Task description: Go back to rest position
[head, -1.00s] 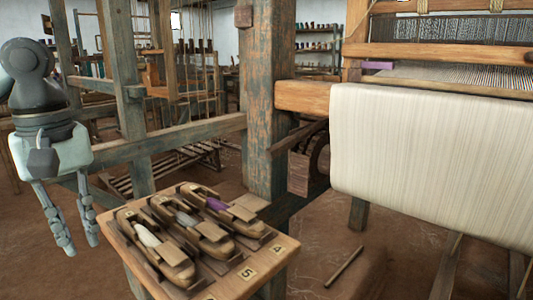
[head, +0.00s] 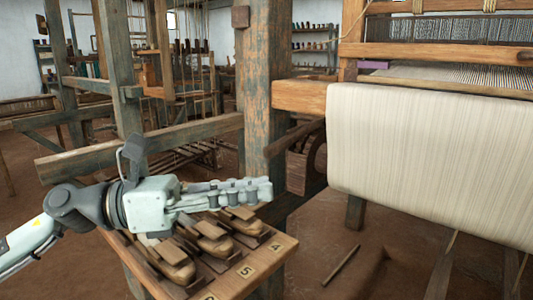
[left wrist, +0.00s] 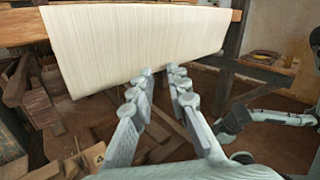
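My left gripper (head: 268,190) stretches across the head view from the left, above the shuttle tray, with its fingers pointing right. In the left wrist view its two fingers (left wrist: 159,72) stand apart with nothing between them, so it is open and empty. Behind and below it, wooden shuttles (head: 213,240) lie in the slots of the numbered tray (head: 285,246). The gripper and forearm hide part of the shuttles. Grey and dark arm parts show at the right of the left wrist view; I make out no right gripper there.
A thick wooden post (head: 266,95) stands just behind the tray. The loom's cream cloth roll (head: 430,150) fills the right side. A wooden beam (head: 140,152) runs behind my left arm. A thin stick (head: 341,266) lies on the open floor.

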